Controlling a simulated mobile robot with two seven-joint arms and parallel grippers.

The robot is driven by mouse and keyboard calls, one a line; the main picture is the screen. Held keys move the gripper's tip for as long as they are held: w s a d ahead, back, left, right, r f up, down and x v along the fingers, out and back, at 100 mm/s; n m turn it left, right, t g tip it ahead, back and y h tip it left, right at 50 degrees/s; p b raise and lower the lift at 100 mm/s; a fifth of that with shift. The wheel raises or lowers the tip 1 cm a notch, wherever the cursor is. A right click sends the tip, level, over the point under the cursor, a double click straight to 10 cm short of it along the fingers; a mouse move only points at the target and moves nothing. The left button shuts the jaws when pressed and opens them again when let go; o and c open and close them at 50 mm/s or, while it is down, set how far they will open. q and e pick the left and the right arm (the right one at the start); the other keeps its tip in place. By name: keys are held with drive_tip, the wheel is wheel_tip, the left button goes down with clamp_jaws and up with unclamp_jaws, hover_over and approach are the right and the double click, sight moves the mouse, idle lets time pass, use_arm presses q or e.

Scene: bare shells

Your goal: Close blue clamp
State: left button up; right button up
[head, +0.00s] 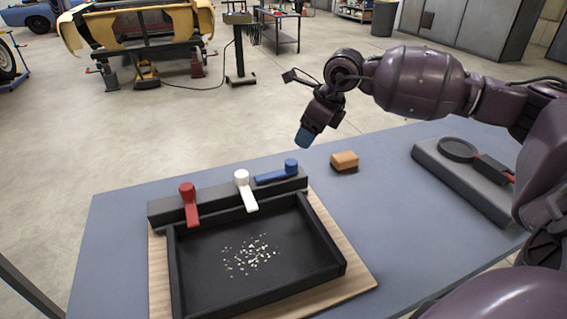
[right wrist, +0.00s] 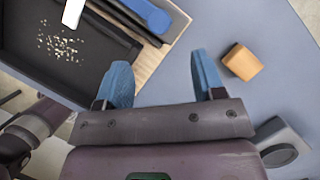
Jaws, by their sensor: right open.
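The blue clamp (head: 275,173) sits at the right end of the dark bar behind the black tray. Its lever lies along the bar, pointing left from its round knob. It also shows at the top of the right wrist view (right wrist: 148,13). The red clamp (head: 189,203) and the white clamp (head: 245,189) have their levers pointing forward over the tray edge. My right gripper (head: 304,139) is above the table's far side, beyond the blue clamp and apart from it. In the right wrist view its blue fingers (right wrist: 163,72) are spread and empty. My left gripper is out of view.
The black tray (head: 328,246) holds small pale bits and rests on a wooden board (head: 349,270). An orange-brown block (head: 345,160) lies right of the blue clamp. A grey case with a round black item (head: 450,172) lies at the table's right.

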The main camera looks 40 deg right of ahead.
sight(292, 162)
drive_tip(key=b+x, duration=0.1)
drive_tip(key=x, duration=0.9)
drive_tip(key=shift+a+f, duration=0.15)
clamp_jaws()
